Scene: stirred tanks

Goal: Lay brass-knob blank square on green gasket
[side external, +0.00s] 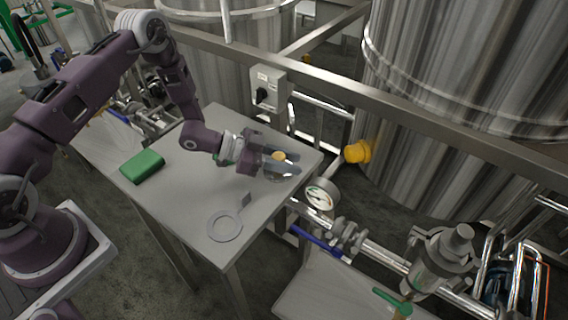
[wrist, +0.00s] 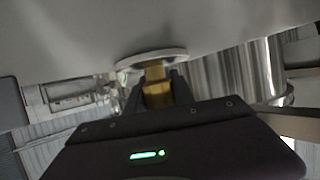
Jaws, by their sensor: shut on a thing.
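My gripper (side external: 284,161) is shut on the brass knob (side external: 279,156) of the blank, near the table's right-hand end. In the wrist view the gold-coloured knob (wrist: 157,84) sits between my fingers, with the pale round disc of the blank (wrist: 150,57) just beyond it. In the side view the fingers hide much of the disc; whether it touches the table is unclear. I cannot make out a green gasket in either view. A flat grey ring with a tab (side external: 225,225) lies on the table's front part.
A green block (side external: 142,166) lies on the grey table (side external: 185,195) at left. A switch box (side external: 268,88), rail, yellow cap (side external: 357,152) and pressure gauge (side external: 321,194) stand close beyond the table. Piping with a flanged fitting (side external: 440,258) is at lower right. The table's middle is clear.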

